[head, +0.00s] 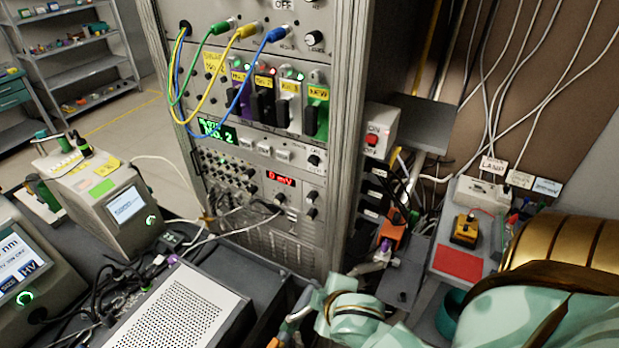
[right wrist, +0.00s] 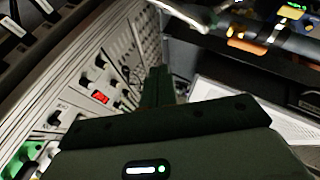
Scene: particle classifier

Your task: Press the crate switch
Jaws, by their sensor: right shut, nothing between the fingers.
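The crate (head: 317,75) in the rack holds several modules with yellow labels and a green one marked "NEW". My right gripper (right wrist: 158,75) is shut and empty in the right wrist view, with the rack's front panel to its left. The switch box cannot be made out in that view. In the head view my right arm comes in at the bottom right, below the switch box. My left gripper is not in view.
Blue, green and yellow cables loop across the rack front. A perforated grey box (head: 180,315) lies on the bench in front. A labelled instrument (head: 120,205) stands left. A yellow device (head: 466,230) and red pad (head: 458,264) are at right. Loose cables hang beside the rack.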

